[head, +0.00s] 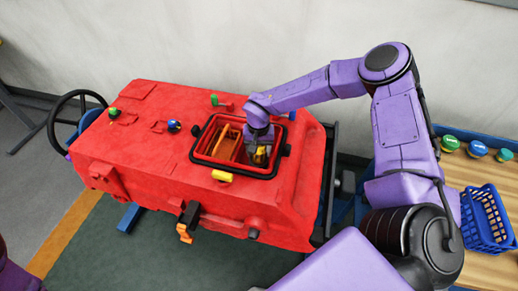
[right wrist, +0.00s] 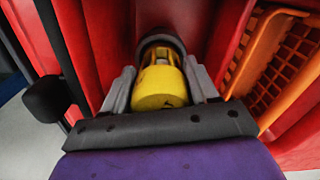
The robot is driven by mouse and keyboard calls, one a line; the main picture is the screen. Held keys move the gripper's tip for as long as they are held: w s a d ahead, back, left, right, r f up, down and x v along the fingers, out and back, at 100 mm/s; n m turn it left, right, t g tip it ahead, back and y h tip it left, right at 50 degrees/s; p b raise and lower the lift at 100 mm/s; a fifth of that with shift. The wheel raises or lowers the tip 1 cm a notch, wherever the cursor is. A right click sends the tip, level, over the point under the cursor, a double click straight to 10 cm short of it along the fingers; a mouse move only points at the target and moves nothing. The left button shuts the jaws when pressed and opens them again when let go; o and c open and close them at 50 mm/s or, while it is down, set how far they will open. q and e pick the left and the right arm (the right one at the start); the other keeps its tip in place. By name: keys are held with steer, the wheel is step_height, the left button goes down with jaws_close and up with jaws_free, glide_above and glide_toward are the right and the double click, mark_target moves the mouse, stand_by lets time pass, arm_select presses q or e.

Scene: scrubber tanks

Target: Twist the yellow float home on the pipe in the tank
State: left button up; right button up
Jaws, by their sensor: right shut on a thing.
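The yellow float (right wrist: 159,88) is between the two fingers of my right gripper in the right wrist view. It also shows in the head view (head: 261,155), partly covered by my gripper. My right gripper (head: 262,150) reaches down into the open tank (head: 206,133) of the red machine and is shut on the float. A dark rounded part shows behind the float in the right wrist view; I cannot tell whether it is the pipe. How the float sits on the pipe is hidden. My left gripper is not in view; only a bit of purple shows at the lower left.
An orange basket (head: 228,144) stands in the tank to the left of my gripper. A wooden table (head: 470,180) at the right holds a blue basket (head: 487,222) and round green and blue lids (head: 478,149).

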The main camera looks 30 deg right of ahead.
steer(key=m, duration=0.4)
steer(key=shift+w+a+b, duration=0.1)
steer(key=shift+b, duration=0.3)
steer(key=shift+m, duration=0.7)
steer(key=shift+f+m, duration=0.1)
steer(key=shift+m, duration=0.7)
steer(key=shift+w+m+b, duration=0.15)
steer(key=shift+m+b, duration=0.35)
steer(key=shift+m, duration=1.3)
steer(key=shift+m+b, duration=0.3)
steer(key=shift+m, duration=1)
